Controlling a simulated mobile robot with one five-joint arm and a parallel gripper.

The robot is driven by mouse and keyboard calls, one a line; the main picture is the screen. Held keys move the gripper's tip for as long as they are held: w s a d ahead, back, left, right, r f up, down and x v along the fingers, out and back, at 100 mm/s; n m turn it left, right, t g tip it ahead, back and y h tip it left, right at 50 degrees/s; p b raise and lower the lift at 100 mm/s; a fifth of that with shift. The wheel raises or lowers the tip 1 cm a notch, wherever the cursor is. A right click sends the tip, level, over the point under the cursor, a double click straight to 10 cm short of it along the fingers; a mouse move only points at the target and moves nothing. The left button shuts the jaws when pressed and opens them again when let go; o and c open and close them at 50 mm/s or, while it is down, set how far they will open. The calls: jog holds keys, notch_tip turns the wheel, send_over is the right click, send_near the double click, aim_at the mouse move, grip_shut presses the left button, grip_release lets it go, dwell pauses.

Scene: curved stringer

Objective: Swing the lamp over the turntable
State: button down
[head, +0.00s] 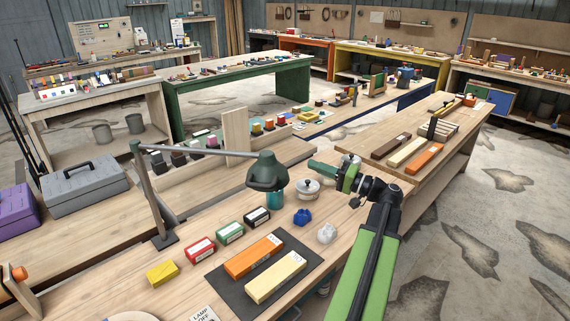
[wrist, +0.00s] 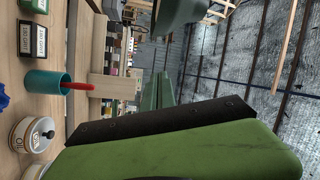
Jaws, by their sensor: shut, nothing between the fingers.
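The lamp has a dark green shade (head: 267,174) on a jointed grey arm, whose post stands at the left of the near bench. The shade hangs over the bench's back part, in front of a teal cup (head: 278,203). In the wrist view, a dark green shape at the top looks like the shade (wrist: 180,12). A pale round disc (head: 130,316), cut by the bottom edge, may be the turntable; I cannot tell. My gripper (head: 314,167) is shut and empty, to the right of the shade and apart from it in the picture.
A lidded white pot (head: 308,188) stands below my gripper; it also shows in the wrist view (wrist: 34,134). Small boxes, a blue piece (head: 302,217) and a dark mat (head: 221,282) with two blocks lie on the bench. An upright wooden board (head: 236,132) stands behind the shade.

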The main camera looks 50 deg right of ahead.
jog(key=p+x, duration=0.2)
jog(key=x, duration=0.9)
jog(key=shift+s+a+f+b, duration=0.5)
jog(key=shift+s+a+b, duration=0.15)
jog(key=shift+a, duration=0.2)
jog(key=shift+s+a+f+b, duration=0.5)
jog(key=shift+s+a+b, duration=0.1)
jog(key=shift+a, duration=0.2)
